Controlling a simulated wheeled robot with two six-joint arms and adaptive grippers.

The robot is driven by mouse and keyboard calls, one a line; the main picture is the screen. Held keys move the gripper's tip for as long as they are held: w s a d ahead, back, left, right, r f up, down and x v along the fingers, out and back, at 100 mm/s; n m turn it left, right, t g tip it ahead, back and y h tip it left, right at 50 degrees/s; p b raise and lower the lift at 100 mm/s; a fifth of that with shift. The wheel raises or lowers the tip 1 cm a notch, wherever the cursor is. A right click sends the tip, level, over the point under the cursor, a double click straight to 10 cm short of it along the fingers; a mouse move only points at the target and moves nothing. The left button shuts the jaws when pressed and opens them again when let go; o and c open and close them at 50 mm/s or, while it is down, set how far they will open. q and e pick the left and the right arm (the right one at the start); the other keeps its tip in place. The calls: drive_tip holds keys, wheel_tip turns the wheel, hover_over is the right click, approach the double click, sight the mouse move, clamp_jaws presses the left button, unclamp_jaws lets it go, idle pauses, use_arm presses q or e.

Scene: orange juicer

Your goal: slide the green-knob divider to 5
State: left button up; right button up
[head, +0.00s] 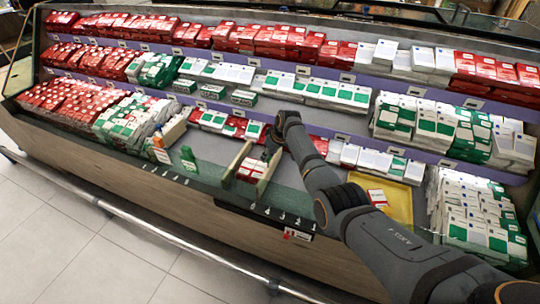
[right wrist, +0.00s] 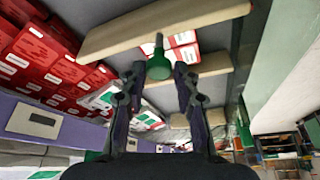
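The green knob (right wrist: 159,67) shows in the right wrist view on a short stem, close to the beige divider panels. One panel (right wrist: 165,26) crosses the top of that view and another (right wrist: 205,68) lies behind the fingers. My right gripper (right wrist: 159,75) is open, one finger on each side of the knob; I cannot tell whether they touch it. In the head view the right gripper (head: 269,151) reaches down by two beige panels, the left one (head: 237,160) and the right one (head: 267,172); the knob is hidden there. My left gripper is not in view.
Red and white boxes (head: 250,172) lie between the panels. A green upright piece (head: 188,158) and an orange one (head: 160,143) stand to the left. A yellow tray (head: 398,203) lies to the right. Stocked shelves rise behind; grey counter shows left of the panels.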

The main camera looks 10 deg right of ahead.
drive_tip(key=o, duration=0.3)
drive_tip(key=shift+w+a+f, duration=0.1)
drive_tip(key=shift+a, duration=0.1)
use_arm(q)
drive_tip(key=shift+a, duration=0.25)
use_arm(e)
drive_tip(key=shift+o, duration=0.2)
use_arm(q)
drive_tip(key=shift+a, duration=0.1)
use_arm(e)
drive_tip(key=shift+d, duration=0.15)
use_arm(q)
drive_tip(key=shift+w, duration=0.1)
use_arm(e)
drive_tip(key=v, duration=1.2)
